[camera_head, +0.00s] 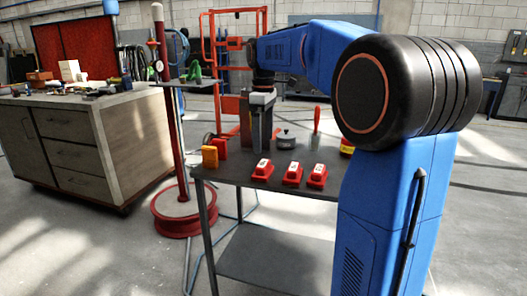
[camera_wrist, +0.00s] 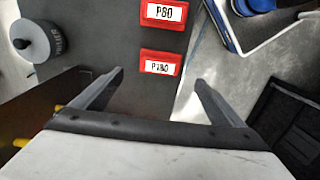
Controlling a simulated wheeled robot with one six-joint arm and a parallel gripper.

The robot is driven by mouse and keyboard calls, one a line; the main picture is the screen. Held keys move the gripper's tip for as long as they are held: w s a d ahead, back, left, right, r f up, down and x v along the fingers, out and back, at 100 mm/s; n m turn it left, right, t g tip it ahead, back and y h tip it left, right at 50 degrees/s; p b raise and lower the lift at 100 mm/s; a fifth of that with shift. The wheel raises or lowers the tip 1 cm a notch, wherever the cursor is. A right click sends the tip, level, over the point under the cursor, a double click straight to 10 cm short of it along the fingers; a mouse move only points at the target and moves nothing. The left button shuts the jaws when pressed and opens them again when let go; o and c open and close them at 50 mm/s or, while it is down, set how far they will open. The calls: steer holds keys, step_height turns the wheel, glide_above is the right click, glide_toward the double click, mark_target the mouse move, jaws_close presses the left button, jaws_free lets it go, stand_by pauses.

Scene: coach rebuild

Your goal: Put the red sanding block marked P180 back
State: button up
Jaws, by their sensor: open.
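The red sanding block marked P180 (camera_wrist: 160,63) lies on the dark table (camera_head: 240,172), label up, in the wrist view. A red block marked P80 (camera_wrist: 163,14) lies just above it in that view. In the head view three red blocks (camera_head: 292,174) stand in a row near the table's front edge; their marks are too small to read there. My gripper (camera_wrist: 160,78) is open and empty. Its fingers are spread left and right of P180 in the wrist view, with their tips a little below it. The head view shows my gripper (camera_head: 256,142) pointing down behind the row.
A grey tin (camera_head: 286,139) and a red-handled tool (camera_head: 316,128) stand at the back of the table. Yellow and red pieces (camera_head: 211,157) stand at its left end. A wooden workbench (camera_head: 115,150) and a red post base (camera_head: 178,208) are to the left.

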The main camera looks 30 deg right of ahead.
steer(key=s+a+f+m+t, duration=0.1)
steer(key=s+a+f+m, duration=0.15)
steer(key=s, duration=0.55)
steer(key=s+a+f+m+t, duration=0.15)
steer(key=s+a, duration=0.25)
steer(key=s, duration=0.4)
steer(key=s+a+f+m+t, duration=0.2)
steer(key=s+f+m, duration=0.3)
steer(key=s+f, duration=0.9)
steer(key=shift+s+a+f, duration=0.25)
steer(key=shift+s+a, duration=0.15)
steer(key=shift+s, duration=0.3)
